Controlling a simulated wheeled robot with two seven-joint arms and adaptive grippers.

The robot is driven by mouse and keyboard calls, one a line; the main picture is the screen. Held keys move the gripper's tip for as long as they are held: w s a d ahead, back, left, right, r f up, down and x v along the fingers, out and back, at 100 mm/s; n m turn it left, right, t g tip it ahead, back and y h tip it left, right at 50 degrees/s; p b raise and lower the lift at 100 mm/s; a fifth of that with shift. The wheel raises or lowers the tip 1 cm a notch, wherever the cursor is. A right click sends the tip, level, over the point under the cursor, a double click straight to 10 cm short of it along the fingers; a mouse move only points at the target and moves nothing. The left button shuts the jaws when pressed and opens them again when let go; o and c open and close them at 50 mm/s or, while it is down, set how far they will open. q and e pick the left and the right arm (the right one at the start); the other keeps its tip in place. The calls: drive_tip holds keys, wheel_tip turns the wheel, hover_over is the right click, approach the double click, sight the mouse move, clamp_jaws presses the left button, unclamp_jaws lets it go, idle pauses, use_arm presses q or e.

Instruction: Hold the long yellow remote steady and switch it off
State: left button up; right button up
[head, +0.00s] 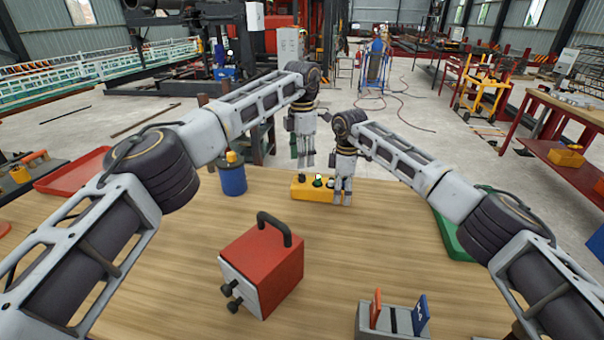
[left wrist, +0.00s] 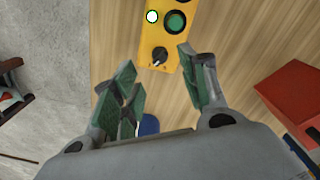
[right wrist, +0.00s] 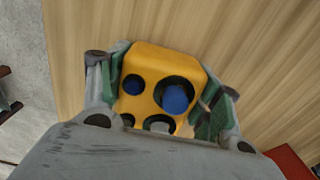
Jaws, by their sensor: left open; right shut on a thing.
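The long yellow remote (head: 316,193) lies on the wooden table near its far edge. In the left wrist view the yellow remote (left wrist: 178,42) shows a black rotary knob (left wrist: 160,56), a green button (left wrist: 176,22) and a lit white lamp (left wrist: 152,17). My right gripper (head: 342,200) is shut on the remote's right end; in the right wrist view its pads flank the yellow body (right wrist: 158,60), which carries blue buttons (right wrist: 175,98). My left gripper (head: 306,162) is open and empty, above the remote's left end near the knob.
A red box with a black handle (head: 270,265) stands mid-table. A blue cylinder (head: 233,178) stands left of the remote. A red tray (head: 75,170) lies at left and a green tray (head: 452,230) at right. A grey holder (head: 385,322) with red and blue pieces is at the front.

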sight(302, 174)
use_arm(q)
drive_tip(key=shift+f, duration=3.25)
clamp_jaws()
drive_tip(key=shift+n, duration=0.5)
drive_tip(key=n, duration=1)
drive_tip(key=shift+n, duration=0.4)
unclamp_jaws()
